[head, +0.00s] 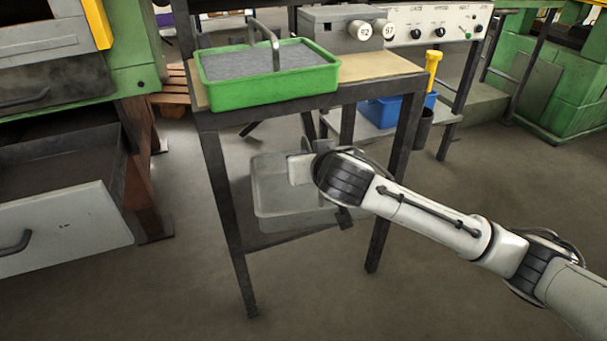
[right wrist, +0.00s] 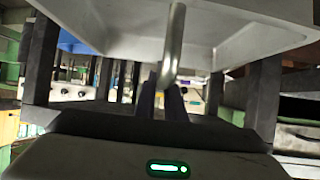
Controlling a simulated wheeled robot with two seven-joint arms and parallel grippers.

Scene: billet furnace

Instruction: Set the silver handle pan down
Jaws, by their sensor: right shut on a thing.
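The silver handle pan (head: 270,205) is a pale grey, shallow pan, seen between the legs of the work table in the head view. In the right wrist view the pan (right wrist: 230,22) fills the top, with its bent silver handle (right wrist: 173,45) coming down to the fingers. My right gripper (right wrist: 172,98) is shut on that handle. In the head view my right gripper (head: 318,148) is largely hidden by my wrist. Whether the pan touches any support below it cannot be told. My left gripper is not in view.
An open drawer (head: 65,225) stands at left. A blue bin (head: 380,110) is behind. The floor in front is clear.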

